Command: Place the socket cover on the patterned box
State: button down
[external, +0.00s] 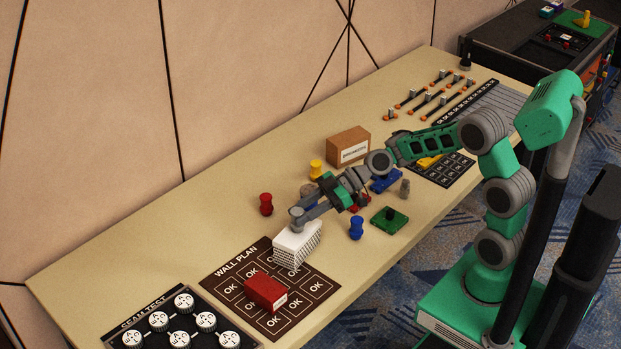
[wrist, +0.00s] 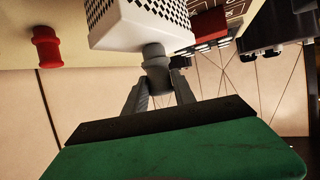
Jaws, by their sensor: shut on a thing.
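The patterned box (external: 292,257) is white with a black pattern on its sides and stands on the edge of the dark WALL PLAN board. It also shows in the wrist view (wrist: 130,36) at the top. My gripper (external: 297,219) is directly over its top, with its fingers shut on a small grey, spool-shaped socket cover (wrist: 155,62). The cover's far end is at the box's plain white top; I cannot tell for certain whether they touch. The fingers (wrist: 157,88) hide part of the cover.
A red box (external: 265,292) lies on the WALL PLAN board (external: 228,273). Red (external: 266,204), yellow (external: 316,168) and blue (external: 356,227) spools stand nearby, with a brown carton (external: 348,146) behind. The pale table (external: 180,225) is clear to the back left.

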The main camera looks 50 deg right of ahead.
jog(key=shift+f, duration=0.1)
jog(key=c, duration=1)
grip_release()
jog(key=shift+c, duration=0.2)
jog(key=shift+d+r, duration=0.15)
jog(key=shift+r, duration=0.15)
jog(key=v, duration=1.1)
jog(key=shift+s+d, duration=0.25)
jog(key=shift+d, duration=0.05)
